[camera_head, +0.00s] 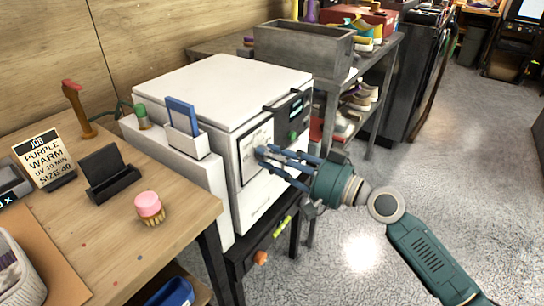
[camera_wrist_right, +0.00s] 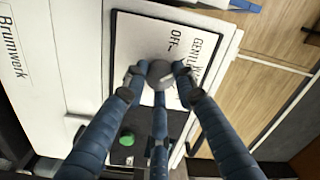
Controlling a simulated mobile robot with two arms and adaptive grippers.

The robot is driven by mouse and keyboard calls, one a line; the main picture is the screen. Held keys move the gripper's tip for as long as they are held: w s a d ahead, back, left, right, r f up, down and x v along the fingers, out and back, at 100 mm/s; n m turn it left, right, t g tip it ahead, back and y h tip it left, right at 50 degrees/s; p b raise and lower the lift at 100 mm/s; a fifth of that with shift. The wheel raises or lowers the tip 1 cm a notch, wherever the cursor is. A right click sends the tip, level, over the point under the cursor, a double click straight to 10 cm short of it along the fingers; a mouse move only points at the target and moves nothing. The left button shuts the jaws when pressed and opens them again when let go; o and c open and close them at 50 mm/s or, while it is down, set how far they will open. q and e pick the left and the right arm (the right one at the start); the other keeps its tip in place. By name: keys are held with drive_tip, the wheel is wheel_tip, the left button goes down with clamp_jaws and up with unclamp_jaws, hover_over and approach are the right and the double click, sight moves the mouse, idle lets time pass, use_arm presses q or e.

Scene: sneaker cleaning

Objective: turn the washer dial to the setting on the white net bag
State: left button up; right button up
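The white washer (camera_head: 225,85) stands beside the wooden table, with its dial panel (camera_head: 257,145) facing right. My right gripper (camera_head: 265,153) reaches this panel from the right. In the right wrist view, the round grey dial (camera_wrist_right: 160,73) sits between the fingertips of my right gripper (camera_wrist_right: 159,80), which are closed around it. The panel (camera_wrist_right: 150,35) shows the words GENTLE and OFF; other marks are covered by dial and fingers. A whitish bag-like thing (camera_head: 20,275) at the lower left is cut off by the picture edge; no setting is readable on it. My left gripper is not in view.
A green button (camera_head: 293,136) is right of the dial. A shoe rack (camera_head: 375,80) is behind the washer. The floor at right is clear.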

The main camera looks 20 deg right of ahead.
drive_tip(key=o, duration=0.4)
drive_tip(key=shift+d+r, duration=0.1)
drive_tip(key=shift+r, duration=0.05)
drive_tip(key=shift+o, duration=0.2)
drive_tip(key=v, duration=1.2)
drive_tip(key=shift+w, duration=0.1)
